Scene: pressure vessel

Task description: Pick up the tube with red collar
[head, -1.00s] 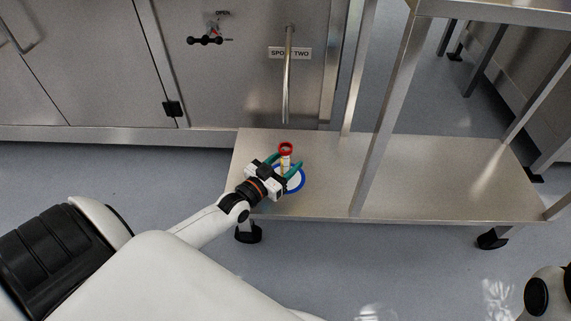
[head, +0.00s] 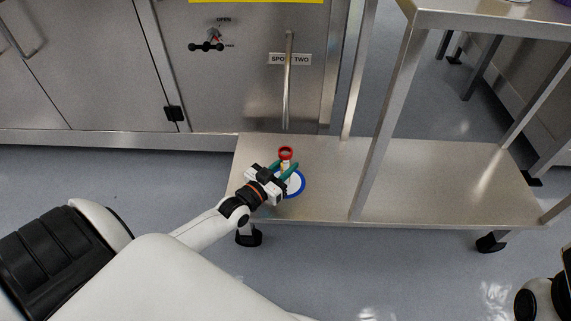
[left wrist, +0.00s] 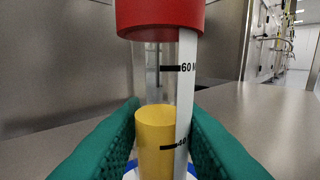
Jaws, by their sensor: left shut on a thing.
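The tube with red collar (head: 286,153) stands upright at the left part of the low metal shelf. In the left wrist view the clear tube (left wrist: 160,85) has a red collar on top, yellow content below and a white strip with black marks. My left gripper (head: 286,170) has its green fingers closed on either side of the tube, below the collar. The lower end of the tube is hidden between the fingers. A white disc with a blue rim (head: 301,184) lies under and beside the gripper. My right gripper is not in view.
The shelf (head: 440,185) is bare to the right of the tube. A metal upright (head: 388,120) rises from it. A cabinet door with a vertical handle (head: 288,85) and a "SPO... TWO" label stands behind. Part of my right arm shows at the lower right.

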